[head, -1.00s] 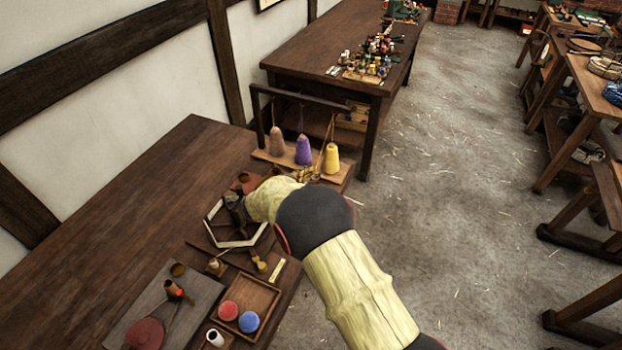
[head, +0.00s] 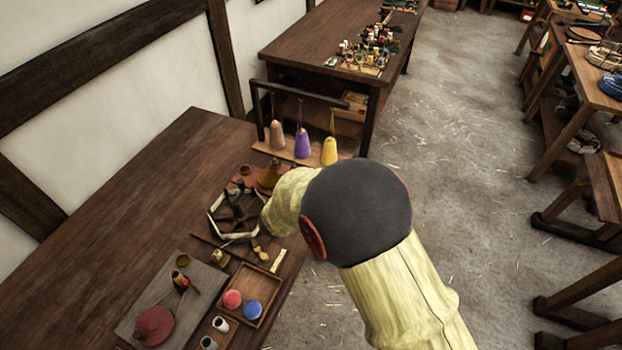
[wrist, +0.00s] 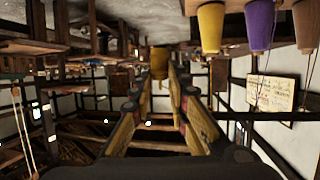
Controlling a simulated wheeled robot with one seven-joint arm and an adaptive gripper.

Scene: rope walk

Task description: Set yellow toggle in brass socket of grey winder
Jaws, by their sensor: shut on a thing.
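My gripper shows in the wrist view (wrist: 168,85), its two fingers closed toward each other on a dull yellow piece, which I take for the yellow toggle (wrist: 174,88); its outline is hard to make out. In the head view my forearm hides the gripper and the toggle. A grey board (head: 150,300) near the bench front carries a red disc, a small red-handled part and a brass cup (head: 182,261). I take it for the grey winder with its brass socket, but cannot be sure. The gripper appears beyond it, apart from the board.
A pale hexagonal frame (head: 212,218) and a brass-coloured cone (head: 268,175) on a reddish plate lie beside my arm. A wooden tray (head: 270,283) holds a red and a blue disc. Tan, purple and yellow (head: 329,152) cones stand at the bench end. The bench's left side is clear.

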